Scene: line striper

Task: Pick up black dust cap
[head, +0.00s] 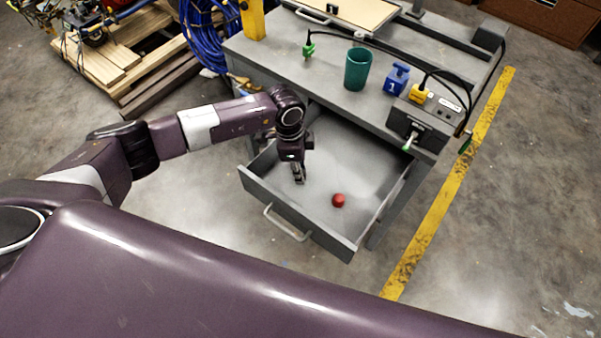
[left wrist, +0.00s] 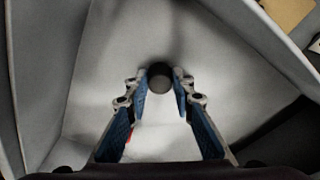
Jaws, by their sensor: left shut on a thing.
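The black dust cap (left wrist: 160,77) shows in the left wrist view as a small dark round piece between the fingertips. My left gripper (head: 299,179) reaches down into the open drawer (head: 288,216). It also shows in the left wrist view (left wrist: 161,85), with its blue-padded fingers shut on the cap. In the head view the cap is hidden by the gripper or too small to tell. Whether it touches the drawer floor I cannot tell. My right gripper is in neither view.
A red cap (head: 338,200) lies in the drawer, right of my left gripper. The grey bench (head: 327,83) above holds a green cup (head: 357,69), a blue block (head: 397,79) and a cabled box (head: 421,125). Drawer walls surround the gripper.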

